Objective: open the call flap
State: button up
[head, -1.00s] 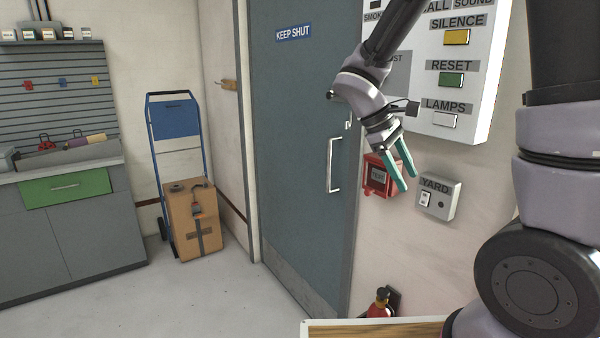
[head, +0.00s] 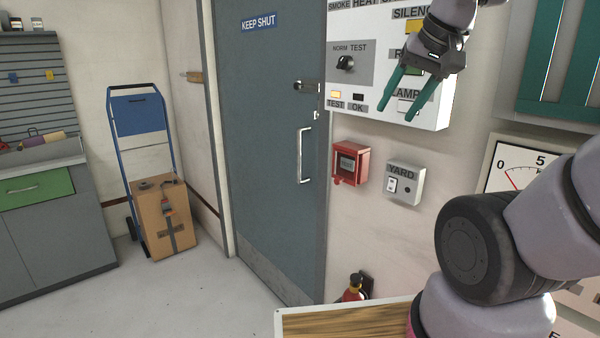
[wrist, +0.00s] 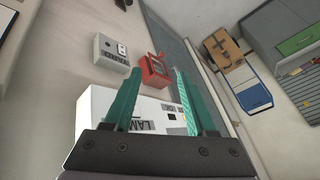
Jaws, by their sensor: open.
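My gripper (head: 396,113) has two green fingers, apart and empty. It is in front of the lower part of the white panel, above and right of the red box, not touching it. The fingers also show in the wrist view (wrist: 158,69).
The white panel (head: 447,118) with a knob and buttons hangs above. A grey YARD switch box (head: 404,183) is right of the red box. The grey door (head: 265,150) with its handle (head: 304,156) is left. A wooden-topped surface (head: 345,325) and an extinguisher (head: 354,288) are below.

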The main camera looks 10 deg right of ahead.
jog(key=w+f+n+g+h, duration=0.4)
jog(key=w+f+n+g, duration=0.25)
jog(key=f, duration=0.25)
jog(key=n+t+h, duration=0.9)
jog(key=n+h, duration=0.5)
jog(key=n, duration=0.5)
send_near(335, 181)
jog(key=x, duration=0.9)
jog(key=shift+s, duration=0.1)
grip_shut()
